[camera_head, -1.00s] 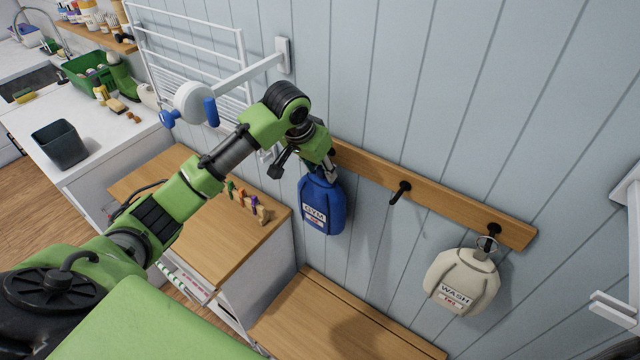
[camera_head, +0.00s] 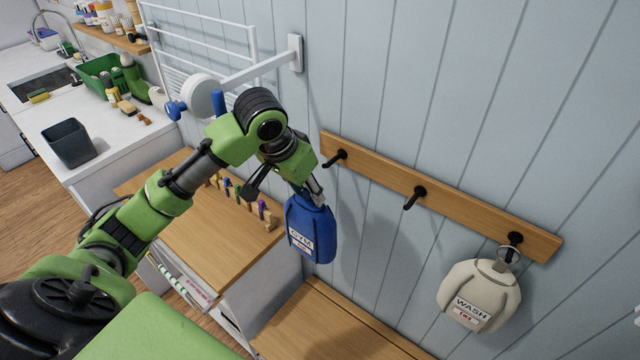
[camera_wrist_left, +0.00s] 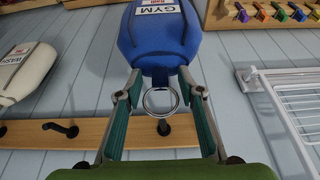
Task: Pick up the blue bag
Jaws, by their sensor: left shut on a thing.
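The blue bag (camera_head: 312,228) has a white label reading GYM and hangs from my left gripper (camera_head: 311,192) in the head view, clear of the hook rail. In the left wrist view the blue bag (camera_wrist_left: 158,38) shows upside down, with its metal ring (camera_wrist_left: 160,100) between the fingers. My left gripper (camera_wrist_left: 159,92) is shut on the neck of the bag, just beside the ring. My right gripper is not in view.
A wooden rail (camera_head: 450,213) with black hooks runs along the wall. A cream WASH bag (camera_head: 479,293) hangs on its right hook. A wooden bench (camera_head: 330,325) lies below. A wooden-topped cabinet (camera_head: 200,235) and a white drying rack (camera_head: 210,45) stand to the left.

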